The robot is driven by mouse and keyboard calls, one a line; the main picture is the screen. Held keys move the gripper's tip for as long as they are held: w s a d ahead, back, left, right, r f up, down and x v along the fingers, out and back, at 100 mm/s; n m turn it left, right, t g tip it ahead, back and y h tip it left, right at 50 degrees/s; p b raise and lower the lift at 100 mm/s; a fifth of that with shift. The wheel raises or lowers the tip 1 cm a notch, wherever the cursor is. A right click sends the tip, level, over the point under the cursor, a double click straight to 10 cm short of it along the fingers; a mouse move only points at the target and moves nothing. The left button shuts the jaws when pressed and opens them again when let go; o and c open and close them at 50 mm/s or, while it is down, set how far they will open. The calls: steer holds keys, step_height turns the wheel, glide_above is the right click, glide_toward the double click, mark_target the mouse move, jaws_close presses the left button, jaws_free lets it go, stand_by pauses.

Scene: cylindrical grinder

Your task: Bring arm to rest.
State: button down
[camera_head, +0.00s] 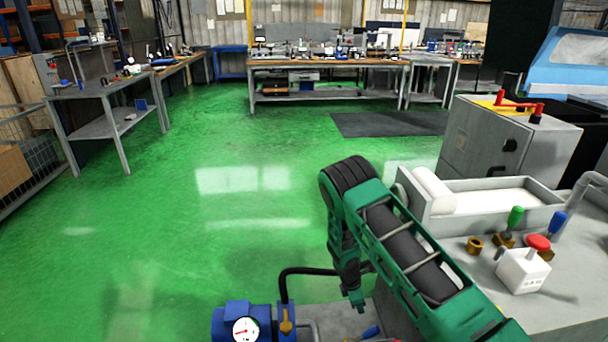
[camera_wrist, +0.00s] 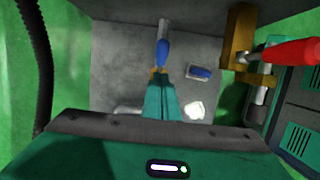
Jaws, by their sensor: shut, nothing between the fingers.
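My green arm reaches in from the lower right in the head view and bends down at a dark elbow joint. My gripper (camera_head: 357,303) points downward over a grey surface (camera_head: 340,320) beside the blue pump. In the wrist view my gripper (camera_wrist: 160,78) is shut, its teal fingers together with nothing between them. A blue-handled tool (camera_wrist: 162,52) lies beyond the fingertips on the grey surface; whether they touch it I cannot tell. Its blue handle also shows in the head view (camera_head: 371,332).
A blue pump with a gauge (camera_head: 245,329) stands left of my gripper. A brass valve with a red handle (camera_wrist: 292,52) is at the right in the wrist view. The machine bed with a white emergency-stop box (camera_head: 523,270) is at the right. Green floor (camera_head: 200,220) to the left is clear.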

step_height(320, 180, up, 24)
steer(key=m+t+y, duration=0.1)
steer(key=m+y, duration=0.1)
steer(key=m, duration=0.5)
steer(key=s+d+r+m+t+y, duration=0.1)
steer(key=s+r+m, duration=0.3)
steer(key=r, duration=0.6)
steer(key=s+d+r+m+t, duration=0.1)
steer(key=s+d+r+m, duration=0.1)
steer(key=s+r, duration=0.65)
steer(key=s+d+r+m+t, duration=0.1)
steer(key=s+r+m, duration=0.4)
steer(key=s+r, duration=0.55)
steer(key=s+d+f+m+g, duration=0.1)
steer(key=s+d+m+g, duration=0.1)
steer(key=s+d, duration=0.4)
steer(key=s+d+m+g, duration=0.2)
steer(key=s+d+m, duration=0.2)
steer(key=s, duration=0.6)
steer(key=shift+s+d+f+m+y, duration=0.3)
steer(key=shift+s+d+f, duration=0.1)
steer(key=shift+d, duration=0.45)
